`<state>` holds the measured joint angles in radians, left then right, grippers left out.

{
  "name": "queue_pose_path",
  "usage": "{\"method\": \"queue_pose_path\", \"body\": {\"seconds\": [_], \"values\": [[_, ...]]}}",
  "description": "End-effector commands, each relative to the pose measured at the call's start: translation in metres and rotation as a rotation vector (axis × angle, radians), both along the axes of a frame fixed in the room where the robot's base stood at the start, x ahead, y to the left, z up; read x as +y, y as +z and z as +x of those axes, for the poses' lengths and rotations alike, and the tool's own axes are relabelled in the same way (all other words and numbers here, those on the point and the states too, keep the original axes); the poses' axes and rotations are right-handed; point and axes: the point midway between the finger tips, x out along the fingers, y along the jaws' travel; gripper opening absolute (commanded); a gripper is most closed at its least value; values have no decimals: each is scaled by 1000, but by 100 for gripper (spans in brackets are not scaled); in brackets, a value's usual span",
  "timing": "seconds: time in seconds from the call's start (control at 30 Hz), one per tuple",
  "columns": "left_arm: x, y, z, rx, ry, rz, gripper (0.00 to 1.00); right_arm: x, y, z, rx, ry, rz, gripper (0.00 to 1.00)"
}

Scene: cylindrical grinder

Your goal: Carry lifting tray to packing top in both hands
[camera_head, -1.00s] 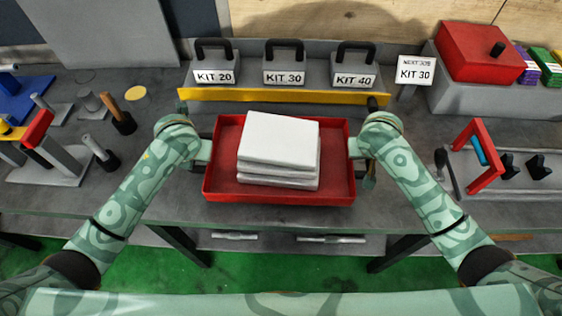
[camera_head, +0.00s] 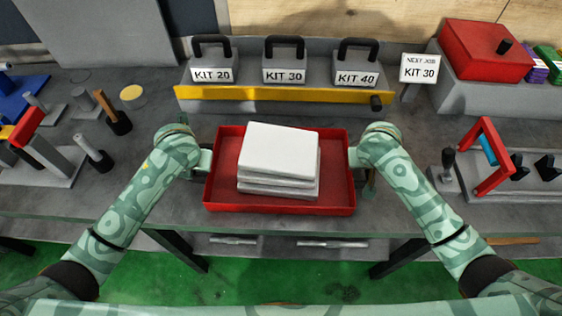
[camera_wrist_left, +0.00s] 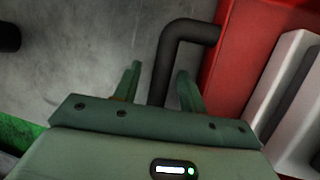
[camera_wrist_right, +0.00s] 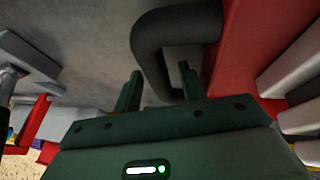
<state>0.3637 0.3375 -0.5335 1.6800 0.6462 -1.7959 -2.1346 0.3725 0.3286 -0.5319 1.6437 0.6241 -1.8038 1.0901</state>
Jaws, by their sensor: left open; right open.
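The red lifting tray (camera_head: 280,207) is on the grey bench top near its front edge, with a stack of white blocks (camera_head: 279,148) in it. My left gripper (camera_head: 203,160) is at the tray's left side. In the left wrist view its open fingers (camera_wrist_left: 160,86) stand either side of a dark bent handle (camera_wrist_left: 168,62). My right gripper (camera_head: 355,158) is at the tray's right side. In the right wrist view its open fingers (camera_wrist_right: 159,85) stand either side of the other dark handle (camera_wrist_right: 148,45). I cannot tell whether the fingers touch the handles.
Three weights marked KIT 20 (camera_head: 211,74), KIT 30 (camera_head: 284,74) and KIT 40 (camera_head: 357,76) stand behind a yellow rail (camera_head: 270,94). A KIT 30 sign (camera_head: 419,69) and red box (camera_head: 484,50) are at back right.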

Motion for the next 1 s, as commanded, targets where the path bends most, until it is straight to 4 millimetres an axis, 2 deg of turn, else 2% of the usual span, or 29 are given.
{"method": "queue_pose_path", "body": {"seconds": [0.4, 0.5, 0.73, 1.0], "values": [[-15, 80, -35, -5, -2, -3, 41, 0, 0, 0, 0, 0, 0, 41], [-18, 93, -41, -4, -2, -3, 41, 0, 0, 0, 0, 0, 0, 41], [-19, 105, -47, -3, 0, -1, 41, 3, 8, -4, 0, 1, 4, 41], [-19, 105, -47, -2, 0, 0, 41, 16, 62, -26, -3, 1, 8, 41]]}}
